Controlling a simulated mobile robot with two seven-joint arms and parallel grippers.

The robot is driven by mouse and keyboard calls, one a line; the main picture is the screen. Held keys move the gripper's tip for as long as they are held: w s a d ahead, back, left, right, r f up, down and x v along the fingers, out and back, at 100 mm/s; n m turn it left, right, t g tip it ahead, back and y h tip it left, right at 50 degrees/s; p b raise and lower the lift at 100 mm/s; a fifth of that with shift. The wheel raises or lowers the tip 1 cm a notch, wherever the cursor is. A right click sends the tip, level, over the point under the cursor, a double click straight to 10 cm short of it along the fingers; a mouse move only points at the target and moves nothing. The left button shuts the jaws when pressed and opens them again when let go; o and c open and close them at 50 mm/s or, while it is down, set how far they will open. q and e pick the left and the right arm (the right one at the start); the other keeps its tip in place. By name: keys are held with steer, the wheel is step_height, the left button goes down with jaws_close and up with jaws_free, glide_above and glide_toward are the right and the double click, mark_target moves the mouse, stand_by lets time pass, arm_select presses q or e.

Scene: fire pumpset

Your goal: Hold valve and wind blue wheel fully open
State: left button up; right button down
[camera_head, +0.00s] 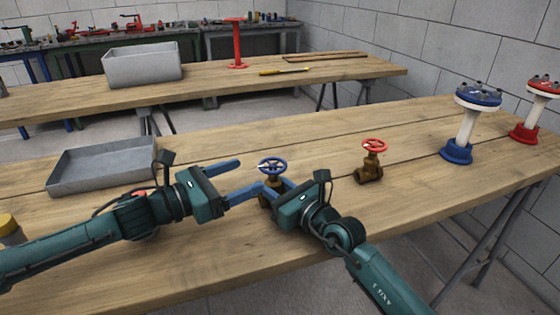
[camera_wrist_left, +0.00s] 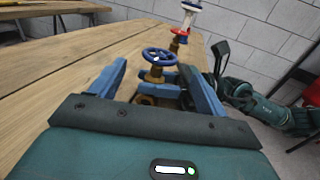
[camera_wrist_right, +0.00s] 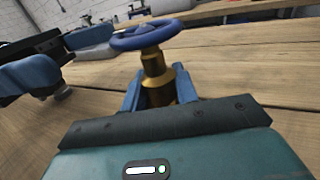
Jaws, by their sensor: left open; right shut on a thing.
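The brass valve with the blue wheel (camera_head: 272,166) stands upright on the near table. Its wheel also shows in the left wrist view (camera_wrist_left: 159,56) and the right wrist view (camera_wrist_right: 146,34). My right gripper (camera_head: 274,188) is shut on the brass valve body (camera_wrist_right: 156,82), below the wheel. My left gripper (camera_head: 243,180) is open, to the left of the valve, with its fingers apart and pointing toward it. In the left wrist view the valve lies ahead between the blue fingers (camera_wrist_left: 157,88). The left fingers appear apart from the wheel.
A brass valve with a red wheel (camera_head: 373,160) stands to the right. Blue (camera_head: 465,125) and red (camera_head: 532,112) flanged stands are at the far right. A grey tray (camera_head: 102,166) lies at the left. A yellow-capped item (camera_head: 9,228) is near the left edge. The table's front right is clear.

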mark_target(273, 166)
arm_select(q)
steer(key=x, duration=1)
steer(key=c, duration=1)
steer(key=shift+o, duration=0.2)
steer(key=shift+s, duration=0.1)
steer(key=shift+d, duration=0.1)
